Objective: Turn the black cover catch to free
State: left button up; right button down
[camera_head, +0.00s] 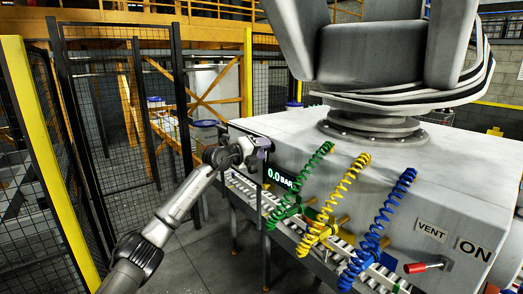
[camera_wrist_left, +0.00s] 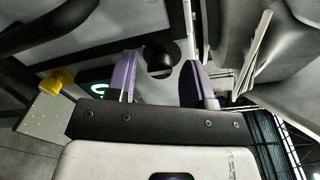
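The black cover catch (camera_wrist_left: 160,60) shows in the wrist view as a round black knob on a dark strip. My left gripper (camera_wrist_left: 160,82) has its two purple fingers apart, one on each side of the catch. I cannot tell whether they touch it. In the head view my left gripper (camera_head: 257,148) is at the left end of the grey machine housing, just above and left of the pressure display. The catch is hidden behind the gripper there. My right gripper is not in view.
The display (camera_head: 281,178) reads 0.0 BAR. Green (camera_head: 300,185), yellow (camera_head: 337,205) and blue (camera_head: 378,228) coiled hoses hang along the housing (camera_head: 375,170). A red-handled lever (camera_head: 418,267) is by the VENT and ON labels. Mesh fencing (camera_head: 115,110) stands at left.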

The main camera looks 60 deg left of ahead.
pick_arm(q)
jog(key=shift+s+d+r+b, duration=0.1)
jog(key=shift+s+d+b, duration=0.1)
jog(key=shift+s+b, duration=1.8)
jog(key=shift+s+d+r+b, duration=0.15)
jog(key=shift+s+b, duration=1.2)
jog(key=shift+s, duration=1.25)
jog(key=shift+s+d+r+b, duration=0.1)
jog(key=shift+s+d+b, duration=0.1)
jog(key=shift+s+b, duration=1.8)
jog(key=shift+s+p, duration=0.3)
